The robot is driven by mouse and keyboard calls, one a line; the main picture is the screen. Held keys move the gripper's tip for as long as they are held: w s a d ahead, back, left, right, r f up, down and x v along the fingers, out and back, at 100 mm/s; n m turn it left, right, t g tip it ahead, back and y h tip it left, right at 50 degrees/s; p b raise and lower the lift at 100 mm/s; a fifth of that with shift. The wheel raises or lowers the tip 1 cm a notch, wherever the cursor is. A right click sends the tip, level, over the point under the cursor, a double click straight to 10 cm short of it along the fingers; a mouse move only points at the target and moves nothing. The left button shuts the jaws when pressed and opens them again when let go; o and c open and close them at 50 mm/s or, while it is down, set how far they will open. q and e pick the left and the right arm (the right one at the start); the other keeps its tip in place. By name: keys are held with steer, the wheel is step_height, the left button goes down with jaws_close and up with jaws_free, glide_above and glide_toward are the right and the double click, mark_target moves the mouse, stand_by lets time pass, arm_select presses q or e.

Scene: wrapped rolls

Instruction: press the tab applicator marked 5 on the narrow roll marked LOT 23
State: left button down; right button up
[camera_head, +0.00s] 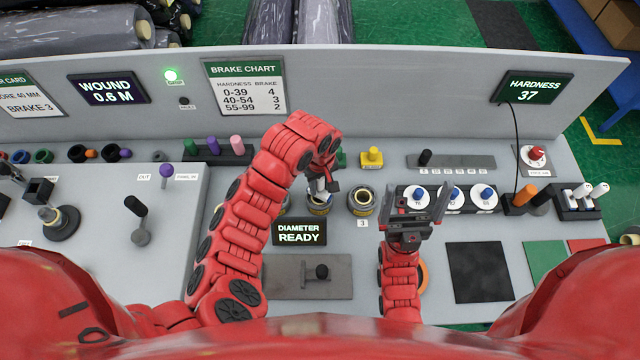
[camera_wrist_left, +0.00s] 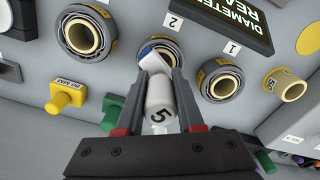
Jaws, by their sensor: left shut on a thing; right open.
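My left gripper (camera_wrist_left: 159,118) is shut on a white tab applicator marked 5 (camera_wrist_left: 160,101), which has a blue and white end. It holds the applicator at the roll at station 2 (camera_wrist_left: 146,59), with the end over the roll's ring; whether they touch I cannot tell. In the head view this roll (camera_head: 318,208) lies under my left gripper (camera_head: 322,187). Another roll, at station 3 (camera_head: 363,200), stands to its right. The roll at station 1 (camera_wrist_left: 221,83) shows in the left wrist view. I cannot read LOT 23 on any roll. My right gripper (camera_head: 414,205) is open and empty.
A yellow tool (camera_head: 371,157) stands behind the rolls. The black mat (camera_head: 479,272) is clear.

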arm_select(q)
steer(key=shift+f+b, duration=0.35)
steer(key=shift+f, duration=0.25)
steer(key=shift+s+f, duration=0.1)
stand_by(1.3)
step_height(320, 180, up, 3)
steer(key=shift+f+p, duration=0.1)
steer(key=shift+p, duration=1.05)
step_height(320, 180, up, 3)
steer(key=p, duration=0.3)
steer(key=shift+r, duration=1.15)
